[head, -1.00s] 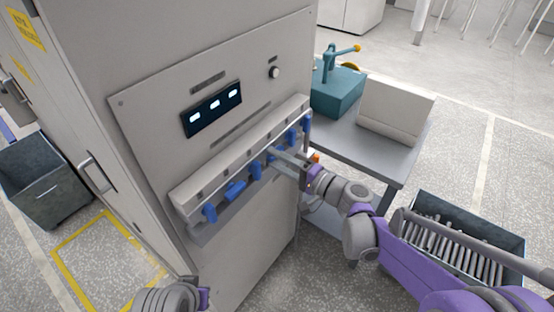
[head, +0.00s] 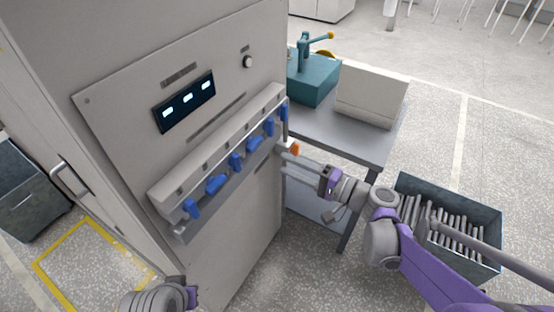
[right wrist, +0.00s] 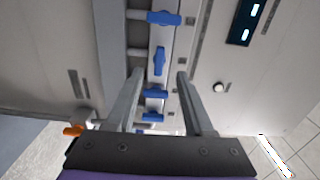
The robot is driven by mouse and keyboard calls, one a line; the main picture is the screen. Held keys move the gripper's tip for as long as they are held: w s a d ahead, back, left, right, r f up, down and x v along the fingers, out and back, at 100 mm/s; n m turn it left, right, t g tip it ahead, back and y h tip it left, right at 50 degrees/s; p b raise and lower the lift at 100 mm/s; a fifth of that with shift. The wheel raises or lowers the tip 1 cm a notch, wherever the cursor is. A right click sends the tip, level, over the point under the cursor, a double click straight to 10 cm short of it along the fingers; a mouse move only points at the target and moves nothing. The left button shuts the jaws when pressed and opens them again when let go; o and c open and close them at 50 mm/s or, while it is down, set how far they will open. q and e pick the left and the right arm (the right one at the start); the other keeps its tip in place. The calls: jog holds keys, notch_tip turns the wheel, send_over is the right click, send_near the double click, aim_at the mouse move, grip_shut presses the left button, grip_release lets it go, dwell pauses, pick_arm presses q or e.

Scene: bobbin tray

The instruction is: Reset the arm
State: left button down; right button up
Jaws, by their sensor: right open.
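My right gripper (head: 281,154) is open and empty, to the right of and below the row of blue pieces on the machine front. In the right wrist view, its two fingers (right wrist: 160,74) stand apart with nothing between them, pointing at the grey rail (right wrist: 167,60). The blue pieces, such as this one (head: 235,162), sit along the rail at different angles. Several of them, such as this one (right wrist: 160,60), line up ahead in the wrist view. A grey and purple part of my left arm shows at the bottom left; its fingers are not seen.
A lit display (head: 184,101) and a round knob (head: 248,61) are above the rail. An orange knob (head: 294,149) is close beside my right gripper. A grey table (head: 340,140) bears a teal device (head: 314,80) and a pale box (head: 371,96). A bin of rods (head: 480,207) stands under my right arm.

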jog(key=shift+s+d, duration=0.2)
dwell(0.4)
jog(key=s+a+f+n+g+h+p, duration=0.2)
jog(key=s+f+n+g+h, duration=0.3)
jog(key=s, duration=0.6)
jog(key=s+d+f+n+h+p, duration=0.2)
jog(key=s+d+f+h, duration=0.2)
jog(key=s+d+h, duration=0.5)
jog(key=s+d, duration=0.1)
jog(key=d, duration=0.1)
jog(key=shift+d+h, duration=0.3)
